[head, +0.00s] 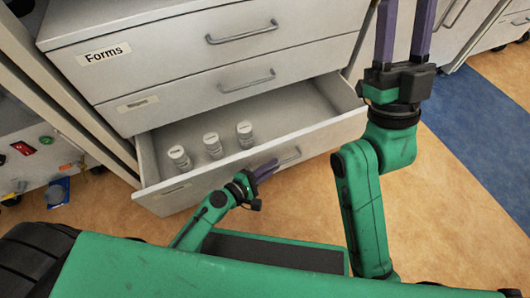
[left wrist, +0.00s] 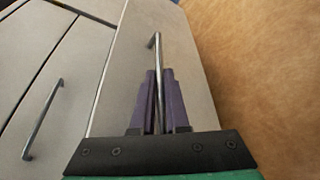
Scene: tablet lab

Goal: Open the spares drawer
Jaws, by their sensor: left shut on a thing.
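The bottom drawer (head: 258,150) of a white cabinet is pulled out, with its inside showing. Its front label is too small to read, so I cannot confirm it is the spares drawer. My left gripper (head: 268,170) is shut on this drawer's bar handle (head: 290,157). In the left wrist view the purple fingers (left wrist: 158,100) close around the handle (left wrist: 157,55). My right gripper (head: 404,20) points up at the upper right, its fingers apart and empty, tips cut off by the frame.
Three small capped bottles (head: 212,145) stand in the open drawer. Above it are a shut drawer (head: 180,100) and a shut drawer labelled Forms (head: 150,50). A device with a red switch (head: 23,148) is at left. Floor right of the drawer is clear, with a blue strip (head: 475,125).

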